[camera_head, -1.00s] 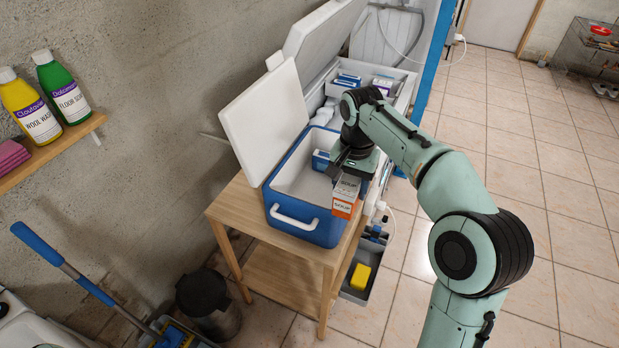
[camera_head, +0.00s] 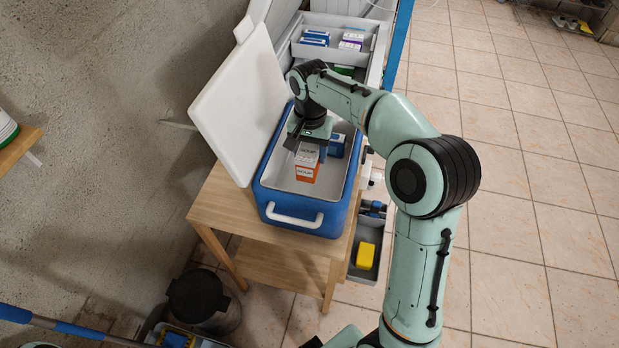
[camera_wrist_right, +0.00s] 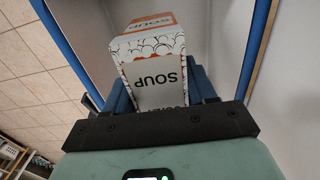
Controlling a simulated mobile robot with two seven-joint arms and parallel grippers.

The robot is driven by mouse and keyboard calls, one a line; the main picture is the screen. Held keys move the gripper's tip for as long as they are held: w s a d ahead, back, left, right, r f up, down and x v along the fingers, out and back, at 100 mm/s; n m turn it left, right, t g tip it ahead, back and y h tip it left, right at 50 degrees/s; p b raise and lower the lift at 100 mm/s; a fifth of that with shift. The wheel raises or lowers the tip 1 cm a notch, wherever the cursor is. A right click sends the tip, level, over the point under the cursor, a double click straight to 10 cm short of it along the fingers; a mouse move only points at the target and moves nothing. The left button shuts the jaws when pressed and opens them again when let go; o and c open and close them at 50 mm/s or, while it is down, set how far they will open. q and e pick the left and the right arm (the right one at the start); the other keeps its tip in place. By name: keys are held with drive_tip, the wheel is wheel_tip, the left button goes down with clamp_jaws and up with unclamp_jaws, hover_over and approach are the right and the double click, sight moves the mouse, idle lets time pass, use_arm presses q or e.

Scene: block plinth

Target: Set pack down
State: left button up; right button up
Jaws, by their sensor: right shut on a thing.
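The soup pack (camera_head: 307,160), a white and orange carton marked "SOUP", is held by my right gripper (camera_head: 307,146). In the right wrist view the pack (camera_wrist_right: 156,70) sits between the two blue fingers, which are shut on it. In the head view the pack hangs over the open blue cooler (camera_head: 305,214), within its rim. I cannot tell whether its lower end touches the cooler's floor. In the wrist view the cooler's grey inner walls surround the pack. A blue box (camera_head: 337,145) lies in the cooler, to the right of the pack. My left gripper is not in view.
The cooler stands on a wooden table (camera_head: 222,205), its white lid (camera_head: 240,100) raised at the left. Behind it is a grey chest (camera_head: 335,22) with several boxes. A dark bin (camera_head: 200,300) and a grey tray with a yellow block (camera_head: 365,256) are below.

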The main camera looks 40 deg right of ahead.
drive_tip(key=f, duration=0.5)
drive_tip(key=shift+w+f, duration=0.2)
drive_tip(key=shift+f, duration=0.05)
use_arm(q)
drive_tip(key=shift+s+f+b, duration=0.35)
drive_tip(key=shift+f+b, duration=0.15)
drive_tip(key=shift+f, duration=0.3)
use_arm(e)
drive_tip(key=shift+f, duration=2.8)
drive_tip(key=shift+f, duration=0.1)
drive_tip(key=shift+f, duration=0.15)
drive_tip(key=o, duration=1.3)
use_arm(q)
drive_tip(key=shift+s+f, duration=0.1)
